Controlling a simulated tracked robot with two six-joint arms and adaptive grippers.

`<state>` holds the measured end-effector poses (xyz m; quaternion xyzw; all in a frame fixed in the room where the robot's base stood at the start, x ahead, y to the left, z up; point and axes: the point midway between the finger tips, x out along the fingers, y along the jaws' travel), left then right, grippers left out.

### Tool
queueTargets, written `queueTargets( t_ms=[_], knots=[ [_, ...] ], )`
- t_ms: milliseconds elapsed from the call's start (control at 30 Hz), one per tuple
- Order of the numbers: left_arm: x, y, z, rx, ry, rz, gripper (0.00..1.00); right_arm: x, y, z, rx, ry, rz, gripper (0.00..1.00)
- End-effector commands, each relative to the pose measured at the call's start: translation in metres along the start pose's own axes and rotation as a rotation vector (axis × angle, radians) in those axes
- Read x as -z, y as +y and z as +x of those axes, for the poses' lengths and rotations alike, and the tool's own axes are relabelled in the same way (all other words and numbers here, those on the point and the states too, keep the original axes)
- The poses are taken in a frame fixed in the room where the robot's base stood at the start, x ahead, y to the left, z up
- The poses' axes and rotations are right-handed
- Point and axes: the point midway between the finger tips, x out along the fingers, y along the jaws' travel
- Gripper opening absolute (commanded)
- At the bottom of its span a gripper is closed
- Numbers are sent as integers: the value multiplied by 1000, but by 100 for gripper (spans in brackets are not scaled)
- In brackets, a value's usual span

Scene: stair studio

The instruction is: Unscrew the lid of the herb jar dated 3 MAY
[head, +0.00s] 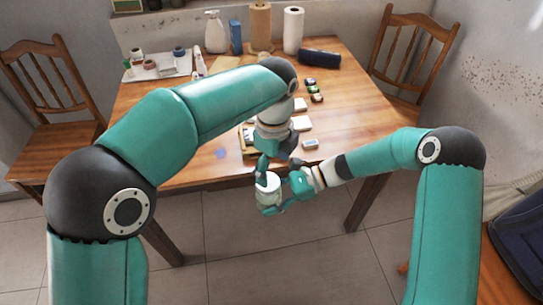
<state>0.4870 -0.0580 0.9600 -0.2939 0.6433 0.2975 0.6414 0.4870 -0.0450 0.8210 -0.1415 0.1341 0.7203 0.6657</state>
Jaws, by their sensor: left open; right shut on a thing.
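A small whitish jar (266,191) is held in front of the table's near edge, over the floor. My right gripper (270,207) is shut on it from the right. Its top looks pale, but the lid's edge and any date label are too small to read. My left gripper (279,165) is open, with its fingers pointing down just above the jar and slightly to its right. Whether a left finger touches the jar's top cannot be told. My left arm hides part of the table behind.
The wooden table (210,105) carries a white tray (158,73) with several small items, a spray bottle (214,35), paper rolls (293,31) and a dark blue case (320,57) at the back. Small dark-coloured items (311,90) and white pieces lie mid-table. Chairs stand at both sides.

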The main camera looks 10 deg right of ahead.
Motion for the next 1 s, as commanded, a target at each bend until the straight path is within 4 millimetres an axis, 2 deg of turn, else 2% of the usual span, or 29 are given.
queueTargets(
  t_ms=[100, 300, 700, 1000],
  knots=[
    [0, 0, 20, -4, 0, -1, 79, 0, 0, 0, 0, -1, 0, 0],
    [0, 0, 42, -3, -1, 0, 79, -1, 0, 0, 0, -1, 0, 0],
    [0, 0, 48, -1, 0, -1, 77, 0, 0, 0, 1, -1, 0, 0],
    [0, -1, 48, 2, 0, -1, 27, -2, 1, 0, -4, -4, -2, 0]
  ],
)
